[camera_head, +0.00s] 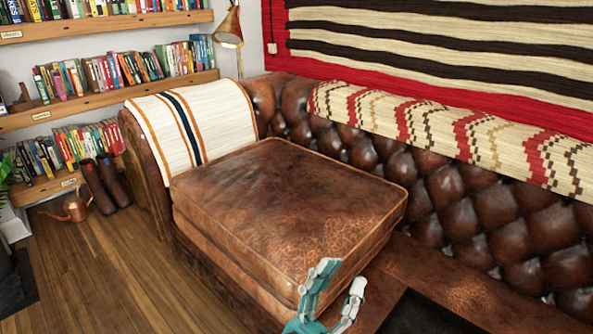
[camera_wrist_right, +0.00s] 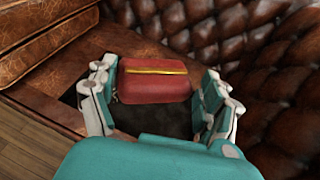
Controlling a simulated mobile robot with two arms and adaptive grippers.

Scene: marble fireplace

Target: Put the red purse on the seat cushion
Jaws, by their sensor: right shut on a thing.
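The red purse (camera_wrist_right: 155,80), with a gold strip along its top, shows in the right wrist view between the fingers of my right gripper (camera_wrist_right: 158,96). That gripper is shut on it, over a dark panel in the sofa base. The purse is not visible in the head view. The brown leather seat cushion (camera_head: 285,200) is thick, with a bare top, at the left end of the sofa; its edge also shows in the right wrist view (camera_wrist_right: 40,40). My left gripper (camera_head: 342,274) is at the cushion's front right corner in the head view, fingers apart and empty.
The tufted sofa back (camera_head: 450,190) rises behind the cushion and the dark panel (camera_head: 425,315). A striped throw (camera_head: 195,125) covers the left armrest. A patterned blanket (camera_head: 470,135) lies along the backrest. Bookshelves (camera_head: 110,100) stand at left; wooden floor lies in front.

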